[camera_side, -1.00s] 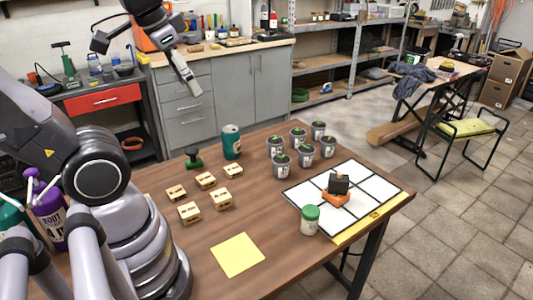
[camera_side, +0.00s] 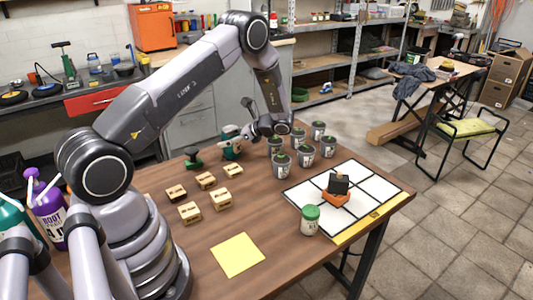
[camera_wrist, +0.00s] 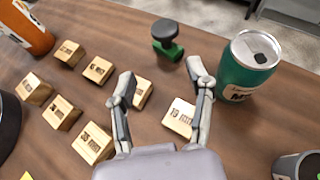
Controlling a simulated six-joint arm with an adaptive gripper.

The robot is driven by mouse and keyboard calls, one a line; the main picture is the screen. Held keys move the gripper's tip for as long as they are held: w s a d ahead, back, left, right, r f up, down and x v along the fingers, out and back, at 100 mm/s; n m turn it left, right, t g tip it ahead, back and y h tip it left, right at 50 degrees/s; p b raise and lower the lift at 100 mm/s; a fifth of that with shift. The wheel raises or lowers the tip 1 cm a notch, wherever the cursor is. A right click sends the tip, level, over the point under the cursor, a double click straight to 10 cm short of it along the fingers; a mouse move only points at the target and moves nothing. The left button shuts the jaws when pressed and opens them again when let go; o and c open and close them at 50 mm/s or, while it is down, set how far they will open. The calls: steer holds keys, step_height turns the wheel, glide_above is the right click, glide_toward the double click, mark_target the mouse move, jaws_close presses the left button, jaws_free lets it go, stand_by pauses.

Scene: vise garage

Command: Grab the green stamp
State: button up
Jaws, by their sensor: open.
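The green stamp (camera_side: 193,158) has a green base and a dark round knob. It stands upright on the wooden table, left of a teal can (camera_side: 237,152). In the wrist view the stamp (camera_wrist: 167,49) is at the top middle, beyond my fingertips. My gripper (camera_wrist: 160,78) is open, with its two fingers apart and nothing between them but table and parts of wooden blocks. In the side view my gripper (camera_side: 236,132) is by the can, to the right of the stamp, and partly covers the can. The stamp is apart from my fingers.
Several wooden stamp blocks (camera_wrist: 97,70) lie near my fingers. The teal can (camera_wrist: 247,66) stands close to my right finger in the wrist view. Grey tins with green contents (camera_side: 281,164) stand to the right. A white grid board (camera_side: 375,187) and yellow paper (camera_side: 237,255) lie on the table.

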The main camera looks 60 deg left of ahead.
steer(key=m+y, duration=0.1)
glide_toward(193, 156)
steer(key=x, duration=0.5)
steer(key=shift+w+a, duration=0.1)
steer(key=shift+w, duration=0.2)
steer(key=shift+x, duration=3.05)
steer(key=shift+w+f, duration=0.1)
steer(key=shift+f, duration=0.05)
jaws_close()
